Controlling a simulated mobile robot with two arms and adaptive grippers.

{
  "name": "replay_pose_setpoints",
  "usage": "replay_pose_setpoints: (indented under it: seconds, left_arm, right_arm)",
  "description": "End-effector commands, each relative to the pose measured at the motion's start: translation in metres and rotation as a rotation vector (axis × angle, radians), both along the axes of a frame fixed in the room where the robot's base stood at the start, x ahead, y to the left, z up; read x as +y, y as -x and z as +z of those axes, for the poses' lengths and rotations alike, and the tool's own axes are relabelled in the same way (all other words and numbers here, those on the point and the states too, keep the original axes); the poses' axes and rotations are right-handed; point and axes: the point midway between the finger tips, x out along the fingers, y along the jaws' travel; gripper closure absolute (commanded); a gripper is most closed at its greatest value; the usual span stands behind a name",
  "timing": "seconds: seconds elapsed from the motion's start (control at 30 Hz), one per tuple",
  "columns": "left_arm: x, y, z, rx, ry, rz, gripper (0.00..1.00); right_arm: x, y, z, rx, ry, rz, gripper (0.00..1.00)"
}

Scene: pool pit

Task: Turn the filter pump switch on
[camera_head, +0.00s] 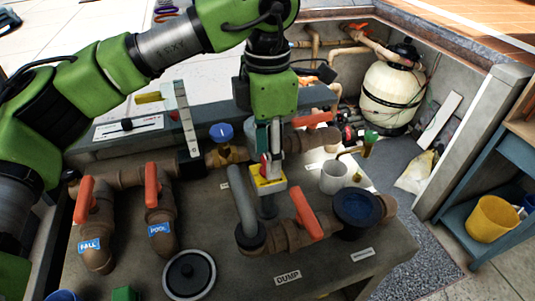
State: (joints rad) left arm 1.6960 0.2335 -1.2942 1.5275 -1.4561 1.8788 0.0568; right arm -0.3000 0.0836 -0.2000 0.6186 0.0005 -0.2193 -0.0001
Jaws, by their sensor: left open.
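A small yellow box with a red part on top (268,180) stands on the grey bench (330,258), near its middle; it looks like a switch, but no label on it can be read. My left gripper (271,160) points down over this yellow box with its jaws open. Its fingers hide part of the red piece, and I cannot tell whether they touch it. Which position the switch is in cannot be seen. My right gripper is out of view.
Brown pipes with red-orange valve handles (308,214) stand around the yellow box. A bent grey pipe (240,200) rises close on its left, and a white mug (333,177) stands to its right. A cream filter tank (392,97) is behind.

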Motion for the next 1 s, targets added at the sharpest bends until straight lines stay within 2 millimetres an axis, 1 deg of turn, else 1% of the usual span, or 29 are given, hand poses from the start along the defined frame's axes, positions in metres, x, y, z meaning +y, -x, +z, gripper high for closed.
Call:
replay_pose_setpoints:
  seconds: [0.03,0.3,0.4,0.5,0.67,1.0]
  left_arm:
    - [-0.001,-0.001,0.01,-0.005,0.002,0.001,0.58]
    - [0.0,0.0,0.067,-0.006,0.001,0.001,0.58]
    - [-0.001,0.0,0.085,-0.005,0.002,0.001,0.58]
    - [0.0,-0.001,0.099,-0.005,0.0,0.001,0.58]
    - [0.0,0.0,0.109,-0.003,0.0,0.0,0.58]
    - [0.0,0.0,0.111,-0.002,0.0,0.0,0.58]
  right_arm:
    - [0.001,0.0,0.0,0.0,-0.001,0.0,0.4]
    - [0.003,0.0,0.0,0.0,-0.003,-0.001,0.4]
    - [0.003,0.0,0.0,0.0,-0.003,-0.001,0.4]
    - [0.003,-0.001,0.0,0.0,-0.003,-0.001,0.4]
    - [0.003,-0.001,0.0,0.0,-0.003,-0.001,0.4]
    - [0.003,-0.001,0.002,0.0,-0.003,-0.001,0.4]
